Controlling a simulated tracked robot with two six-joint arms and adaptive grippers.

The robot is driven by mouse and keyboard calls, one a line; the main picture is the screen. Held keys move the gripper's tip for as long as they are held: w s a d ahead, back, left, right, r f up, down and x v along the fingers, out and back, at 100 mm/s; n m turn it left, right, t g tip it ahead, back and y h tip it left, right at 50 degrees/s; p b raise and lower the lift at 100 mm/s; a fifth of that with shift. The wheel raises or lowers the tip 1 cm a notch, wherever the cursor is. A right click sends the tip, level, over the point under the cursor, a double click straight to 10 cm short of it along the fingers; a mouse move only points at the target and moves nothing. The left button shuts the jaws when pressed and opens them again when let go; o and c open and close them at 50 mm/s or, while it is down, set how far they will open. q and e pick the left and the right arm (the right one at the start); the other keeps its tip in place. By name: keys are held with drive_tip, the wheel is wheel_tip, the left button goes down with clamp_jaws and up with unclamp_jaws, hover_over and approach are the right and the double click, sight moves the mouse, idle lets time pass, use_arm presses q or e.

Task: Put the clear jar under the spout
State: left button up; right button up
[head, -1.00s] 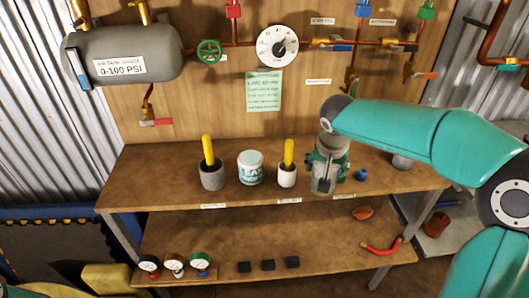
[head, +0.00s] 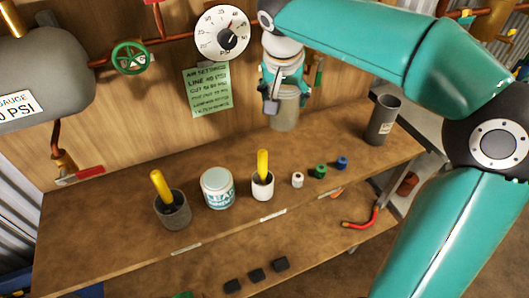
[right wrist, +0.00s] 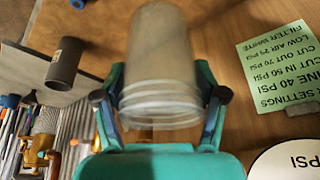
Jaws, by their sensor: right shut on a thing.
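My right gripper (head: 279,88) is shut on the clear jar (head: 284,113), which hangs roughly upright in front of the wooden board. The jar looks greyish and see-through; the fingers hide its upper part. In the right wrist view the jar (right wrist: 162,55) sits between the two fingers (right wrist: 161,105), slightly blurred. A pipe with a red-handled valve (head: 78,174) comes down below the grey tank at the left; I cannot tell whether it is the task's spout. The jar is well to the right of it. My left gripper is not in view.
On the bench (head: 120,225) stand a grey cup (head: 173,212) and a white cup (head: 262,187) with yellow handles, a labelled tub (head: 217,188), small white, green and blue pieces, and a dark cylinder (head: 382,120). A gauge (head: 222,33) and green note (head: 207,90) are on the board.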

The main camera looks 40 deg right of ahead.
wheel_tip(320, 180, down, 17)
drive_tip(key=shift+w+a+r+b, duration=0.1)
drive_tip(key=shift+a+r+b, duration=0.05)
drive_tip(key=shift+b, duration=0.3)
drive_tip(key=o, duration=1.6)
